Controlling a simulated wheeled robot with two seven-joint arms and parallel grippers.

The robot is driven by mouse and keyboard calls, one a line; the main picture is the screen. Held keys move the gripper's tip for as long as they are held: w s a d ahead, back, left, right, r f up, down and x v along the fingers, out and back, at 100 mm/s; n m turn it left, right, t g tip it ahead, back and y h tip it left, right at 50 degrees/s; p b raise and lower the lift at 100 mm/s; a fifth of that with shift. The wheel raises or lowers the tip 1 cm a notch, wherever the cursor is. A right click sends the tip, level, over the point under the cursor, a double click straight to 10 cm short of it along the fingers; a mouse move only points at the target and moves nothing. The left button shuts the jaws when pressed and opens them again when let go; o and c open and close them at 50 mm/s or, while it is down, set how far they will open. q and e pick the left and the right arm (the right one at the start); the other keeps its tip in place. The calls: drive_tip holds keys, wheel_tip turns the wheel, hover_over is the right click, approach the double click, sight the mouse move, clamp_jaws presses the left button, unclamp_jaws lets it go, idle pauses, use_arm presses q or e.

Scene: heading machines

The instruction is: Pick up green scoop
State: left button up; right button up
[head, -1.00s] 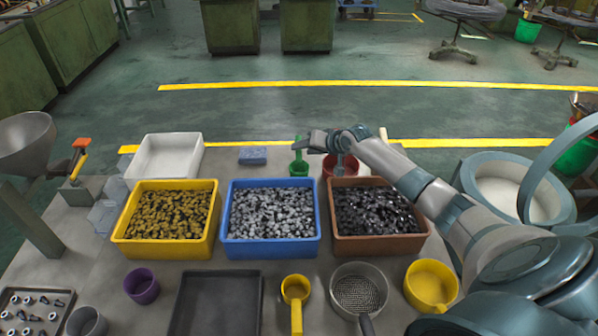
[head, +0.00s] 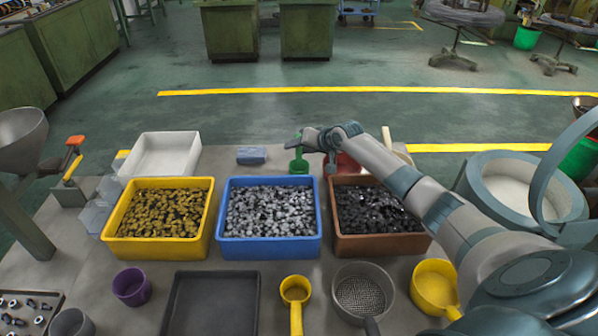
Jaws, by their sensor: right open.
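The green scoop (head: 298,165) stands at the back of the table, behind the blue bin, with its handle up. My right gripper (head: 299,141) is at the handle, reaching in from the right. Its jaws are open and appear to be around or right beside the handle; the small size makes it hard to tell which. My left gripper is not in view.
A blue bin (head: 229,250), a yellow bin (head: 160,250) and a brown bin (head: 380,247) hold metal parts. A red scoop (head: 347,164) is partly hidden behind my arm. A blue block (head: 251,155) and a white tray (head: 197,160) stand left of the green scoop.

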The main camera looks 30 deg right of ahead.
drive_tip(key=shift+c, duration=0.5)
clamp_jaws()
drive_tip(key=shift+r, duration=0.1)
